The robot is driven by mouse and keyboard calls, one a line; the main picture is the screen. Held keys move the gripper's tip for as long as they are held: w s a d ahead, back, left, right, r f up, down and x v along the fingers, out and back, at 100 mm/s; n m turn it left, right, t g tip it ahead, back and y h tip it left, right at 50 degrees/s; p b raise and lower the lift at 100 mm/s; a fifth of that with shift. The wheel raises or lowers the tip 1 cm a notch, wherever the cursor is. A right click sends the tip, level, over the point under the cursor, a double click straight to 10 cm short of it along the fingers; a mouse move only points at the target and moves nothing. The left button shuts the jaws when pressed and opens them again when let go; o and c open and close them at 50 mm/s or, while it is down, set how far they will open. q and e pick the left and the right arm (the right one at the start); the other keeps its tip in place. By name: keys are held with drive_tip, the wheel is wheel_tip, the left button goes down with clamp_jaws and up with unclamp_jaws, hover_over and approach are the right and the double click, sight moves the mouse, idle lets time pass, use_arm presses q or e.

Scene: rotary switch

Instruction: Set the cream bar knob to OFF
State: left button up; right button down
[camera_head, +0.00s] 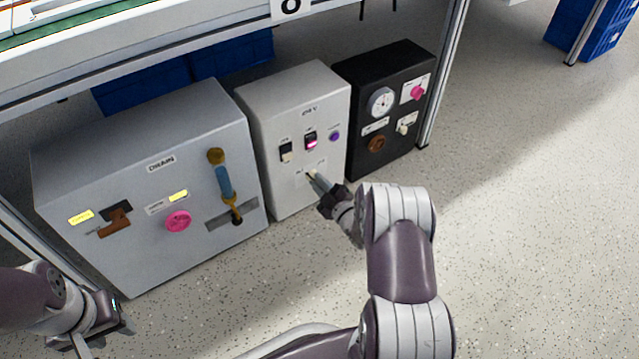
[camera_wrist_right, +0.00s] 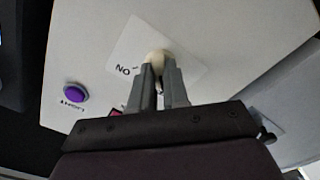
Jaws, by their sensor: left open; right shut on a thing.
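The cream bar knob (camera_wrist_right: 157,57) is on a white plate on the front of the white box (camera_head: 290,95). My right gripper (camera_head: 315,182) reaches that plate, and its two fingers (camera_wrist_right: 160,82) are shut on the knob in the right wrist view. The fingers hide much of the knob, so its exact angle cannot be told. An ON mark (camera_wrist_right: 128,70) shows upside down beside the knob; no OFF mark is readable. My left gripper (camera_head: 104,335) is open and empty at the lower left, away from the white box.
The white box also bears two rocker switches and a purple button (camera_wrist_right: 76,92). A grey DRAIN box (camera_head: 130,200) with a blue-handled lever (camera_head: 223,183) stands to its left. A black box (camera_head: 375,62) with a gauge stands to its right. The speckled floor in front is open.

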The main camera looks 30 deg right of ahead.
drive_tip(key=shift+f, duration=0.1)
drive_tip(key=c, duration=1.1)
unclamp_jaws()
drive_tip(key=s+p, duration=0.2)
drive_tip(key=s, duration=0.2)
drive_tip(key=s+p, duration=0.2)
drive_tip(key=s, duration=0.2)
drive_tip(key=s+d+p, duration=0.1)
drive_tip(key=s+p, duration=0.1)
drive_tip(key=s, duration=0.2)
drive_tip(key=shift+s, duration=0.4)
